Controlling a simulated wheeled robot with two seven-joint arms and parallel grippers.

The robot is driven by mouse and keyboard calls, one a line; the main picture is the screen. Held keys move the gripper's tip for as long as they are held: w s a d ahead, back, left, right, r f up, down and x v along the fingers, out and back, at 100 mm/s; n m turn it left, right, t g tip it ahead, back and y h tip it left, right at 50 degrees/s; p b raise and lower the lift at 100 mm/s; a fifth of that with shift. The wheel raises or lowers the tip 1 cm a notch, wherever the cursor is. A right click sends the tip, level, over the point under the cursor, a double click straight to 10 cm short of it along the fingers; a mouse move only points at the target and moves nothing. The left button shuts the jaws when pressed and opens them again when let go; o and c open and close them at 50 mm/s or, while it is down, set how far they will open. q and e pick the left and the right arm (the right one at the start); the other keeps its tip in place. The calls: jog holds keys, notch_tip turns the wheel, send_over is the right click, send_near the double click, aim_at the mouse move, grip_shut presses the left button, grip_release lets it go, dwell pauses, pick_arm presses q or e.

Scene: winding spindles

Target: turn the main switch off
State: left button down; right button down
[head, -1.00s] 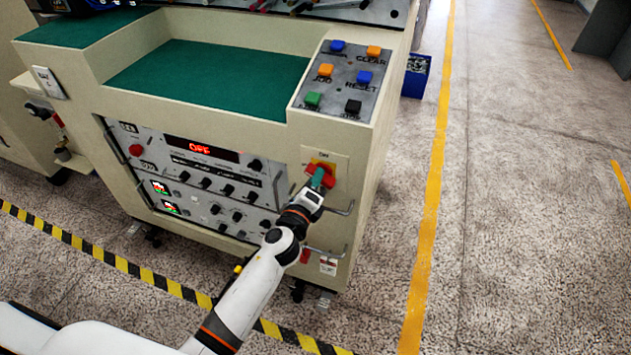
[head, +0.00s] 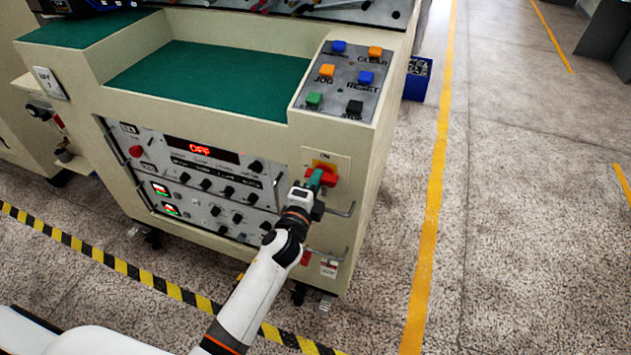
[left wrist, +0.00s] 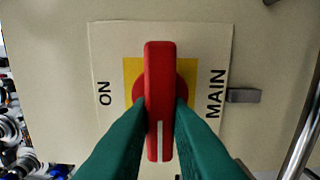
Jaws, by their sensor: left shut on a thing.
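The main switch has a red handle (head: 329,179) on a yellow square on the machine's front; the left wrist view shows the red handle (left wrist: 160,72) upright in the picture, crosswise to the line from ON to MAIN on the plate (left wrist: 108,40). A white mark is on the handle's lower end there. ON is at the left of that view, MAIN at the right. My left gripper (head: 316,180) is shut on the handle, its green fingers on either side. Part of the plate is hidden behind the fingers. My right gripper is not in view.
A display (head: 200,149) on the control panel reads OFF. Metal bar handles (head: 341,210) stick out near the switch. A sloped button panel (head: 345,80) is above it. Striped floor tape (head: 105,258) runs in front, and open floor lies to the right.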

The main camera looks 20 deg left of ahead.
pick_arm(q)
jog(key=shift+f, duration=0.1)
jog(key=c, duration=1.4)
grip_release()
jog(key=shift+o, duration=0.2)
jog(key=shift+s, duration=0.1)
jog(key=s+b, duration=0.1)
jog(key=s, duration=1.1)
jog(key=shift+a, duration=0.2)
